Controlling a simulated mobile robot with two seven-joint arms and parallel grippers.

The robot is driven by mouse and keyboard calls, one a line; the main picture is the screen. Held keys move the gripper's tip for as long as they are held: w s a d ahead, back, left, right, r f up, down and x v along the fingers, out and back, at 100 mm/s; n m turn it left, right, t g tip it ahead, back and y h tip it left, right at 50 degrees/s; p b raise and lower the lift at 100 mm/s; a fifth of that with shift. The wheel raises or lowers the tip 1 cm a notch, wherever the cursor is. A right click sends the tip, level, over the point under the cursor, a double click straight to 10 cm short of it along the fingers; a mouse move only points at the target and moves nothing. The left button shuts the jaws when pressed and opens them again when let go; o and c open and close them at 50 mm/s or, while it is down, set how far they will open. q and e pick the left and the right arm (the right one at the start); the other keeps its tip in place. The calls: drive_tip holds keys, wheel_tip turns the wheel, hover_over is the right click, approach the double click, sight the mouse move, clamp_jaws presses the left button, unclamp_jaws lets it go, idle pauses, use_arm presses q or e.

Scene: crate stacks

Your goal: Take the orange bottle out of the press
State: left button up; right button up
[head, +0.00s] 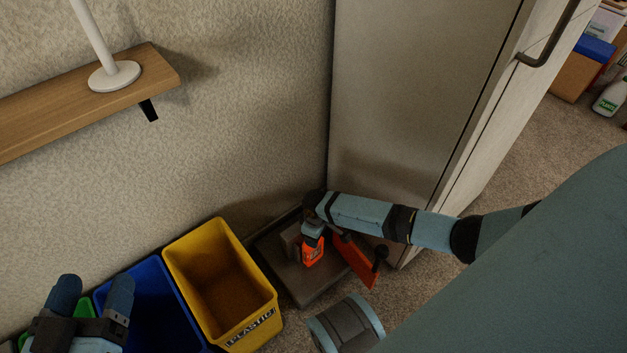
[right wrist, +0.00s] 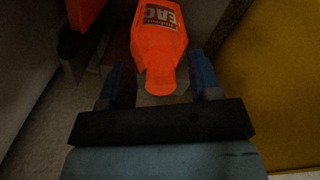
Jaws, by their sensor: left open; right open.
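The orange bottle (head: 313,252) stands in the press (head: 296,278), a low dark base with an orange plate (head: 356,262), on the floor by the wall. My right gripper (head: 313,229) is at the bottle, partly hidden by my own arm. My left gripper (head: 92,300) is open and empty at the lower left.
A yellow bin (head: 262,297) marked PLASTIC stands just left of the press, with a blue bin (head: 150,300) beside it. A tall cabinet (head: 415,90) stands close behind on the right. A wooden shelf (head: 60,105) juts from the wall above.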

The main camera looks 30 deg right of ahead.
drive_tip(key=shift+r, duration=0.1)
drive_tip(key=c, duration=0.8)
drive_tip(key=shift+r, duration=0.1)
